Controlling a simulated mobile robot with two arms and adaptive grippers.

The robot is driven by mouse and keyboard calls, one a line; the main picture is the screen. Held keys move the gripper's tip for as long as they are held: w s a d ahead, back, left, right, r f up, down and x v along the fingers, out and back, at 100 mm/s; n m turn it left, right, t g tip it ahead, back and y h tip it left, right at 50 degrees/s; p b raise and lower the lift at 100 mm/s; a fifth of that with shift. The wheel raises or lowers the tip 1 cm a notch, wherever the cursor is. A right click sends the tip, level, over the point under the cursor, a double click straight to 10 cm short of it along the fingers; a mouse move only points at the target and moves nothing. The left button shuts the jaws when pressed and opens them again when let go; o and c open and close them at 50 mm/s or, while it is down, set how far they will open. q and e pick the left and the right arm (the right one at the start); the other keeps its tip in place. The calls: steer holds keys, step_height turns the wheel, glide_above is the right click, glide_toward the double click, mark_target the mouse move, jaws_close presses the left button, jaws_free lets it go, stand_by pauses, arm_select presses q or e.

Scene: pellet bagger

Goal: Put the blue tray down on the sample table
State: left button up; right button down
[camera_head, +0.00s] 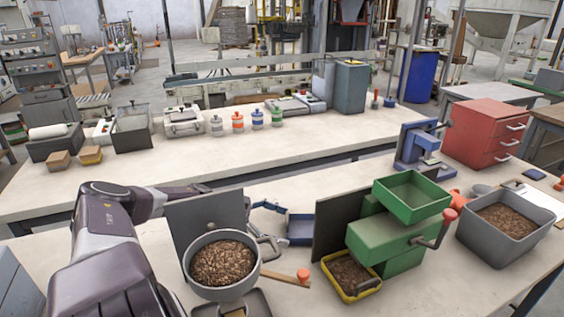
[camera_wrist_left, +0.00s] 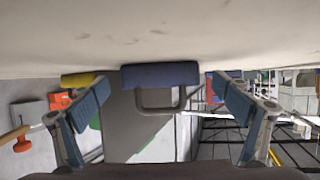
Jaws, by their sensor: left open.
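The blue tray (camera_head: 299,228) lies on the pale table (camera_head: 330,190) between the grey pellet bowl and the green machine. It is partly hidden by a dark upright panel. In the left wrist view the picture is upside down, and the blue tray (camera_wrist_left: 160,74) rests against the pale surface with its grey handle loop towards me. My left gripper (camera_head: 266,226) is close to the tray's left side. Its blue-padded fingers (camera_wrist_left: 160,97) are spread wide, one on each side of the handle and apart from it. My right gripper is out of view.
A grey bowl of pellets (camera_head: 223,262) stands just in front of my left gripper. A green machine (camera_head: 385,238) with a red-knobbed crank stands to the right. A red-ended stick (camera_head: 285,277) lies in front of the tray. A grey pellet bin (camera_head: 508,240) stands further right.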

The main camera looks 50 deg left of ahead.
arm_select(q)
steer(key=shift+r, duration=0.15)
steer(key=shift+s+a, duration=0.25)
steer(key=p+v, duration=0.1)
steer(key=v, duration=1)
steer(key=shift+s+r+p, duration=0.1)
steer(key=shift+r+p, duration=0.1)
steer(key=shift+p, duration=0.2)
